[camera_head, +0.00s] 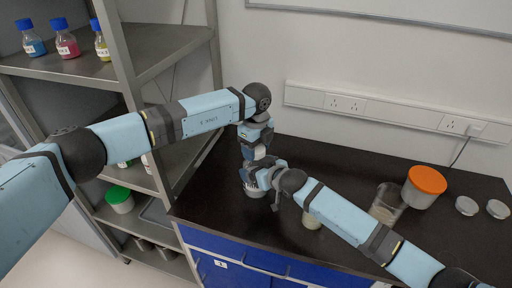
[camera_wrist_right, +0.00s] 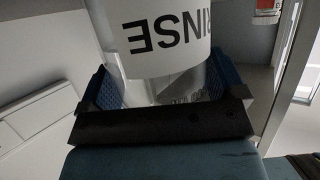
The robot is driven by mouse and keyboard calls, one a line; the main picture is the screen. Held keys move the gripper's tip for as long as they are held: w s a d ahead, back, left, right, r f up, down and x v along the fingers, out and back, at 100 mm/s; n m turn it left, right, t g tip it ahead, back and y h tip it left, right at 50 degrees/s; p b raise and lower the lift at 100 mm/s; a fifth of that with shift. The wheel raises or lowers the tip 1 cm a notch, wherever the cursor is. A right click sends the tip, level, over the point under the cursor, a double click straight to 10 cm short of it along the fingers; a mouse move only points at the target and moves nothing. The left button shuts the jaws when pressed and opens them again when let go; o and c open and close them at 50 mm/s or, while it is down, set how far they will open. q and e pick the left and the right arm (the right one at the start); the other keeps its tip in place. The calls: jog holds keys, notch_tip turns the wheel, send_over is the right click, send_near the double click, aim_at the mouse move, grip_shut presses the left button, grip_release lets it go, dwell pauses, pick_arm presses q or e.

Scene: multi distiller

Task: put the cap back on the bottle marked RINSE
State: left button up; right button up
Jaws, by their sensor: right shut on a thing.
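The bottle marked RINSE (camera_wrist_right: 165,65) is a clear vessel with a white label. It fills the right wrist view between the blue finger pads of my right gripper (camera_wrist_right: 165,88), which is shut on it. In the head view the bottle's lower part (camera_head: 253,191) shows at the counter's left side, mostly hidden by my right gripper (camera_head: 262,180). My left gripper (camera_head: 256,150) points down directly above the right one. Its fingertips are too small and covered to tell open from shut. I cannot make out the cap.
The black counter (camera_head: 350,163) also holds a glass beaker (camera_head: 388,203), an orange-lidded tub (camera_head: 425,186) and two small pale discs (camera_head: 466,205). A pale object (camera_head: 312,219) sits partly behind my right arm. A shelf rack with blue-capped bottles (camera_head: 66,40) stands left.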

pick_arm(q)
jog(key=m, duration=0.6)
jog(key=shift+m, duration=0.3)
jog(key=o, duration=1)
jog(key=shift+r, duration=0.1)
jog(key=shift+r, duration=2.2)
jog(key=shift+c, duration=0.4)
